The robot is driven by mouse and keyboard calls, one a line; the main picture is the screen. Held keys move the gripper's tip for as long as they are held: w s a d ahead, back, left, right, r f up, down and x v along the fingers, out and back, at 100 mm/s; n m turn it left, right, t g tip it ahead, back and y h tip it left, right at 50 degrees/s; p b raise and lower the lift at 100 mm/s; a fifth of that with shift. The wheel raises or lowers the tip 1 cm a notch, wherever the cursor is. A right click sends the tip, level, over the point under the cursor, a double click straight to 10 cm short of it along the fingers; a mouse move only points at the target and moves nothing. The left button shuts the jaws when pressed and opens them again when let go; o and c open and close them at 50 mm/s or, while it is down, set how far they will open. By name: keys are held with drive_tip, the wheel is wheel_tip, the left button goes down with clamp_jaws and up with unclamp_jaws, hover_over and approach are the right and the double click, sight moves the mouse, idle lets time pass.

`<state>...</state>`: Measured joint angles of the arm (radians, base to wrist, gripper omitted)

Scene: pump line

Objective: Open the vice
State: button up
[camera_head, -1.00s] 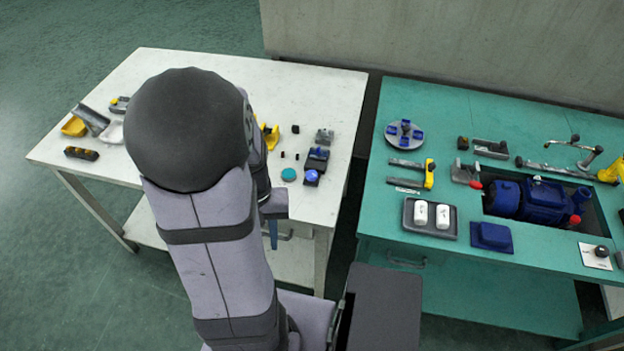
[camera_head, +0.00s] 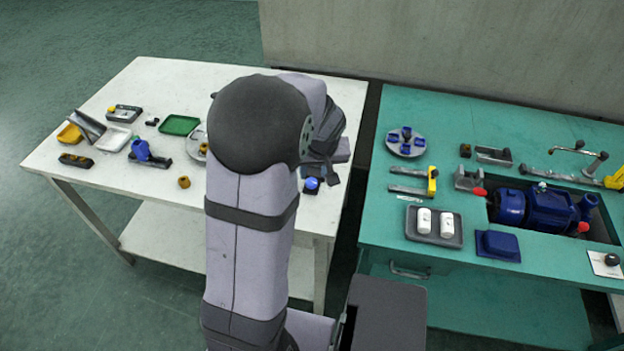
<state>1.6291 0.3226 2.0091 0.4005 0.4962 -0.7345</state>
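I cannot tell for certain which fixture is the vice. One candidate is a dark fixture with a blue round knob (camera_head: 311,185) at the right front of the white table; most of it is hidden behind my wrist. Another is a dark grey base (camera_head: 164,163) at the left of that table, with a blue part (camera_head: 141,150) on it. A grey block with a red-tipped handle (camera_head: 468,180) stands on the green bench. My gripper (camera_head: 336,154) is over the right side of the white table, close to the blue-knobbed fixture. My arm largely hides its fingers, so its opening and any contact are unclear.
The white table (camera_head: 100,190) also holds a green tray (camera_head: 179,125), a white tray (camera_head: 113,139), a yellow bin (camera_head: 70,135) and a brass-coloured part (camera_head: 184,182). The green bench (camera_head: 440,118) holds a blue pump (camera_head: 540,208) and a grey tray with white cylinders (camera_head: 434,240).

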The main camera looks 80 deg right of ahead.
sight(311, 181)
drive_tip(key=shift+n, duration=0.6)
drive_tip(key=shift+p+x, duration=0.35)
drive_tip(key=shift+x, duration=3.3)
drive_tip(key=c, duration=0.7)
